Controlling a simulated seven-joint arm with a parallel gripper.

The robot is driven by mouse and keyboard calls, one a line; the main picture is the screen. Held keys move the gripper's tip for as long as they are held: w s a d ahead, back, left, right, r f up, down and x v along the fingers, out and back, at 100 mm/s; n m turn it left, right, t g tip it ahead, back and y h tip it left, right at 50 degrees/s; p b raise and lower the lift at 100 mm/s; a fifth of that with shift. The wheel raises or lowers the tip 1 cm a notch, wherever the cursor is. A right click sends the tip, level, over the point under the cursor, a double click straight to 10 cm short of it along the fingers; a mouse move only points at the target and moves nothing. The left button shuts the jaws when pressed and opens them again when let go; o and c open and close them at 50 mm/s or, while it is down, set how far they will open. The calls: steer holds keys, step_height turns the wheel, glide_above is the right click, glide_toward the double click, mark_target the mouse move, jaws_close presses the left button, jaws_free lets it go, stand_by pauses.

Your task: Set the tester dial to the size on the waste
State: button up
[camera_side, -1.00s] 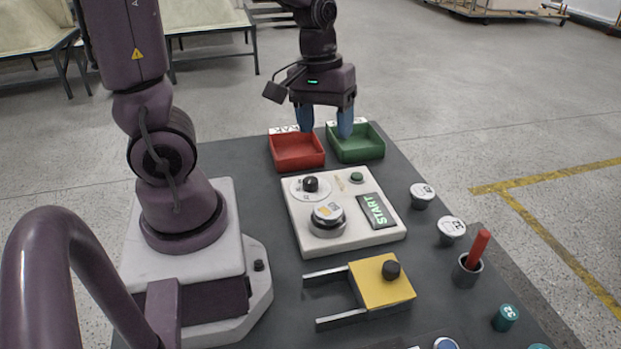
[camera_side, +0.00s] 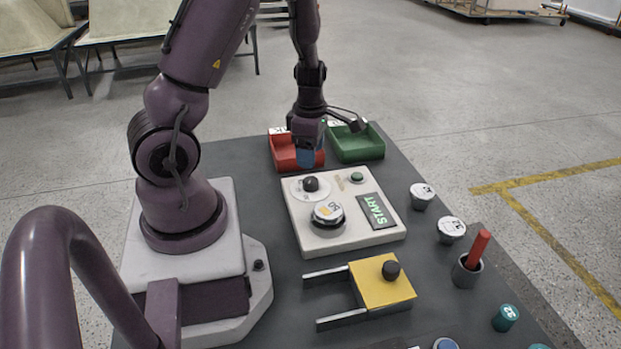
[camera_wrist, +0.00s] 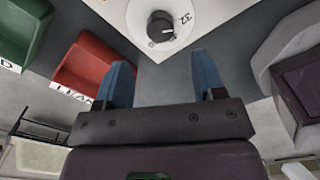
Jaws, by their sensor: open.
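The tester (camera_side: 358,241) is a white box on the dark table with a screen reading START. Its black dial knob (camera_side: 311,184) sits on a round white scale at the tester's far left corner. In the wrist view the knob (camera_wrist: 160,26) shows at top middle, with a number on the scale that looks like 32. A white-topped waste (camera_side: 327,213) sits on the tester; its printed size is too small to read surely. My gripper (camera_side: 306,157) points down beside the dial, over the near side of the red tray. In the wrist view its blue fingers (camera_wrist: 166,82) are apart and empty, short of the knob.
A red tray (camera_side: 279,154) and a green tray (camera_side: 375,143) stand behind the tester. White-topped wastes (camera_side: 421,195), a cup with a red stick (camera_side: 467,271) and a teal waste (camera_side: 505,317) stand at the right. A yellow block with a fork (camera_side: 383,290) lies in front.

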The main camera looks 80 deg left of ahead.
mark_target(311, 180)
step_height(311, 180, down, 8)
steer(key=shift+r, duration=0.1)
steer(key=shift+c, duration=0.4)
steer(key=c, duration=0.8)
steer(key=shift+c, duration=0.2)
